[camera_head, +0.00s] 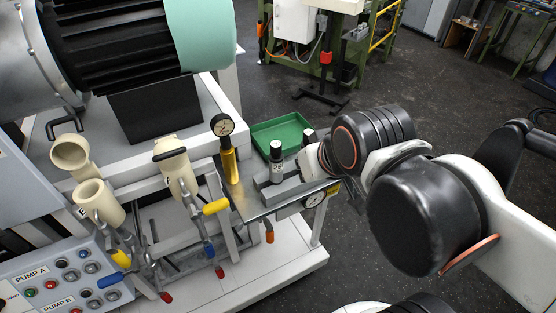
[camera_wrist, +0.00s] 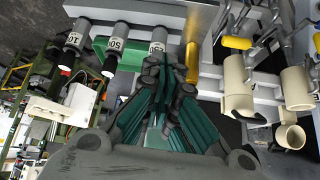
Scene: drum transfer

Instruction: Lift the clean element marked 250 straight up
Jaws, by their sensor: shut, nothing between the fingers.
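The other two (camera_wrist: 116,42) (camera_wrist: 74,45) have small, hard-to-read labels. My gripper (camera_wrist: 168,88) is shut and empty, its fingertips close to the cylinder by the stem. In the head view my arm hides the fingers.
A pressure gauge on a brass stem (camera_head: 230,165) stands left of the row. A green tray (camera_head: 282,136) lies behind. Cream pipe ends (camera_head: 100,200) and yellow-handled valves (camera_head: 215,207) are further left. Open floor lies beyond.

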